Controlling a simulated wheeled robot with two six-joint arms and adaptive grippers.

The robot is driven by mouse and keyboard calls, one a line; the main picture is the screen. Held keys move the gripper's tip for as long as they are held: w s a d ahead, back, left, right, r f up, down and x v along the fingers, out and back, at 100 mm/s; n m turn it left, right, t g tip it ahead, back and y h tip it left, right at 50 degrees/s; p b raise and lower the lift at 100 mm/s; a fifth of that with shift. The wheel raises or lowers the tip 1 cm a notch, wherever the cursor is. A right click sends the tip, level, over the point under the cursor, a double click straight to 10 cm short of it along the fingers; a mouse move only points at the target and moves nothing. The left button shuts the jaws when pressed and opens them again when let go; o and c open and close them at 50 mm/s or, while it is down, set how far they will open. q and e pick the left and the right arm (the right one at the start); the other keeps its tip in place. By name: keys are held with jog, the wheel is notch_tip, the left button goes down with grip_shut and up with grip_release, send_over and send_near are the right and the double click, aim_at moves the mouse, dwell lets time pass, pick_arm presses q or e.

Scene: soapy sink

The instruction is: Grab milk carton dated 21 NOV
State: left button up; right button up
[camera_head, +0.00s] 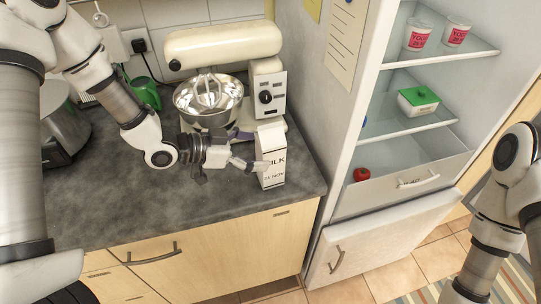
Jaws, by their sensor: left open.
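A white milk carton (271,174) stands upright near the right end of the grey worktop (130,200), in front of the mixer. Its face reads MILK with a date line ending in NOV; the day digits are too small to read surely. My left gripper (255,164) is at the carton's left side, its fingers open, with a fingertip overlapping the carton's front face in the picture. I cannot tell whether it touches. My right arm shows at the right edge, but its gripper is out of view.
A cream stand mixer (225,42) with a steel bowl (208,97) stands behind the carton. A green object (145,93) lies farther left. The open fridge (410,130) at right holds yogurt cups (417,36), a green-lidded tub (418,102) and a red item (362,174).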

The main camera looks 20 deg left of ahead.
pick_arm(q)
jog(key=x, duration=0.4)
jog(key=shift+w+a+f+p, duration=0.15)
jog(key=shift+w+p, duration=0.25)
jog(key=shift+s, duration=0.25)
jog(key=shift+c, duration=1)
jog(key=shift+w, duration=0.1)
jog(key=c, duration=1.1)
grip_shut()
pick_arm(e)
jog(key=shift+w+r, duration=0.35)
jog(key=shift+r, duration=0.1)
